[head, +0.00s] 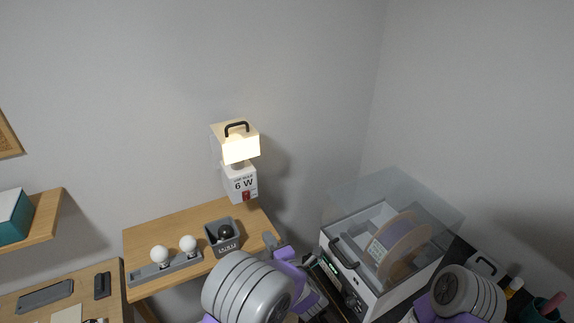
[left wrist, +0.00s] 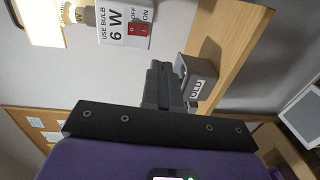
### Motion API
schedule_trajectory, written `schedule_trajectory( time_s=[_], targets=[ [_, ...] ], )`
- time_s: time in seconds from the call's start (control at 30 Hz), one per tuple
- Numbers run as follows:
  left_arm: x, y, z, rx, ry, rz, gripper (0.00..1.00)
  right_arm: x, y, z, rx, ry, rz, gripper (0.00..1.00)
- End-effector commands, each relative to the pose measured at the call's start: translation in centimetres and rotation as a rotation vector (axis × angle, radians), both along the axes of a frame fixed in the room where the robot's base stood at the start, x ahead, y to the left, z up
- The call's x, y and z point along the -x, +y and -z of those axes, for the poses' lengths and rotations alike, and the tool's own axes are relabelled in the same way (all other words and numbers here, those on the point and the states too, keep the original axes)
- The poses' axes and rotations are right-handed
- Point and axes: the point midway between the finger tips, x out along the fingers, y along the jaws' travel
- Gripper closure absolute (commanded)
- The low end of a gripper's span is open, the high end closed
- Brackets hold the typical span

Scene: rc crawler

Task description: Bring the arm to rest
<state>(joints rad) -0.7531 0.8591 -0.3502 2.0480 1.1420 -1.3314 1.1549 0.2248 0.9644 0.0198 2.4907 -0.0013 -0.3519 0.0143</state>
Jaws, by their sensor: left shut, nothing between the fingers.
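My left gripper (head: 270,241) is shut and empty. It is at the right front edge of the small wooden shelf (head: 170,232), right of a grey bin (head: 222,247). In the left wrist view its grey fingers (left wrist: 160,82) are together, with the bin (left wrist: 200,84) just beyond them to the right. My left arm comes up from the bottom of the head view. My right arm shows at the lower right, but I cannot make out its gripper.
A lit lamp (head: 240,148) hangs on the wall above a "6 W" switch box (head: 240,184). A dark bulb (head: 225,232) is in the bin. Two white bulbs (head: 159,254) (head: 188,243) stand in a grey holder (head: 165,270). A clear-lidded printer-like case (head: 345,265) stands at right.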

Motion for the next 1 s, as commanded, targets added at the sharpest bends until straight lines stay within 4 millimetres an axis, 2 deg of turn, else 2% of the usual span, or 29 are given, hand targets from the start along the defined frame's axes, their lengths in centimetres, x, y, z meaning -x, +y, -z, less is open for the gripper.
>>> schedule_trajectory(
  time_s=[0.07,0.17,0.27,0.3,0.37,0.4,0.47,0.5,0.57,0.63,0.7,0.8,0.9,1.0],
  targets=[
    [-0.1,0.2,0.5,-0.007,0.017,0.006,1.00,0.0,0.0,0.1,0.000,0.000,0.000,0.64],
    [-0.2,0.9,3.4,-0.048,0.112,0.047,1.00,0.0,0.0,0.7,0.000,0.000,0.000,0.64],
    [0.0,2.0,9.2,-0.125,0.309,0.147,1.00,0.0,0.0,1.7,0.000,0.000,0.000,0.64],
    [0.5,2.4,12.1,-0.162,0.408,0.207,1.00,0.0,0.0,2.2,0.000,0.000,0.000,0.64],
    [1.7,3.0,16.6,-0.215,0.564,0.312,1.00,0.0,0.0,3.0,0.000,0.000,0.000,0.64],
    [2.8,3.2,19.5,-0.247,0.665,0.391,1.00,0.0,0.0,3.5,0.000,0.000,0.000,0.64],
    [4.9,3.3,23.7,-0.290,0.805,0.520,1.00,0.0,0.0,4.2,0.000,0.000,0.000,0.64],
    [6.6,3.3,26.2,-0.314,0.893,0.614,1.00,0.0,0.0,4.6,0.000,0.000,0.000,0.64],
    [9.6,3.1,29.8,-0.344,1.013,0.768,1.00,0.0,0.0,5.4,0.000,0.000,0.000,0.64],
    [13.4,2.6,33.2,-0.373,1.124,0.963,1.00,0.0,0.0,6.2,0.000,0.000,0.000,0.64],
    [17.4,1.9,35.7,-0.392,1.202,1.162,1.00,0.0,0.0,6.9,0.000,0.000,0.000,0.64],
    [22.2,0.8,37.6,-0.414,1.246,1.416,1.00,0.0,0.0,7.7,0.000,0.000,0.000,0.64],
    [25.5,0.1,38.3,-0.430,1.247,1.593,1.00,0.0,0.0,8.2,0.000,0.000,0.000,0.64],
    [27.2,-0.4,38.4,-0.440,1.237,1.690,1.00,0.0,0.0,8.3,0.000,0.000,0.000,0.64]
  ],
)
